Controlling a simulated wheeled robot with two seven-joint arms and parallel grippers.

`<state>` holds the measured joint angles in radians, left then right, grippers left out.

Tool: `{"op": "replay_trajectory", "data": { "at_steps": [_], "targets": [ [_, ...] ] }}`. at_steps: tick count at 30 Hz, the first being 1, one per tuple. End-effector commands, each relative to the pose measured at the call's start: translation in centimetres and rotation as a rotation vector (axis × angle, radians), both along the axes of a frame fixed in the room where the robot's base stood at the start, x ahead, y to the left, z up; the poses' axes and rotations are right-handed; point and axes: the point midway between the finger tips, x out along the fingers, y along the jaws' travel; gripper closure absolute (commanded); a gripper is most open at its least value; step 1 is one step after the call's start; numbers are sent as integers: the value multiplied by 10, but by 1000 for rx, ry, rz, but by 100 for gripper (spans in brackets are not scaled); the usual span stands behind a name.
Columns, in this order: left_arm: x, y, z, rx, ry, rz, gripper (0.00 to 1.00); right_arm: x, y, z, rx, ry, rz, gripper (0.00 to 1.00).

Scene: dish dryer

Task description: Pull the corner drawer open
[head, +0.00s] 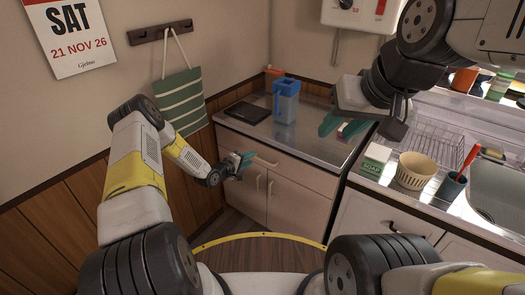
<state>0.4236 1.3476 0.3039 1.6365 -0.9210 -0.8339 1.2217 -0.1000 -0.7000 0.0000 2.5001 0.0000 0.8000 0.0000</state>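The corner cabinet's wide drawer front (301,174) is under the metal countertop at the centre and looks flush with the cabinet. Its bar handle (266,161) shows near the middle of the front.
Cupboard doors (296,208) are below the drawer. A soap box (375,159), cream basket (415,172), dark cup (450,187) and wire rack (432,142) crowd the right counter.

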Motion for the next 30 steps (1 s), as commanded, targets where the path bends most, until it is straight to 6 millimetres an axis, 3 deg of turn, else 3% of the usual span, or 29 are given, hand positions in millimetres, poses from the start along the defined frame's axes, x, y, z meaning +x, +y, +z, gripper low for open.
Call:
{"op": "replay_trajectory", "data": {
  "at_steps": [1, 3, 8, 21, 30],
  "targets": [
    [-6, -5, -16, -57, 5, 10, 68, 0, 0, 0, 0, 0, 0, 64],
    [-12, -10, -27, -115, 6, 21, 68, 0, 0, 0, 0, 0, 0, 64],
    [-16, -17, -39, -180, 4, 31, 68, 0, 0, 0, 0, 0, 0, 64],
    [33, -53, -52, -184, 2, 30, 68, 0, 0, 0, 0, 0, 0, 64],
    [43, -60, -55, -184, 4, 32, 68, 0, 0, 0, 0, 0, 0, 64]
  ]
}}
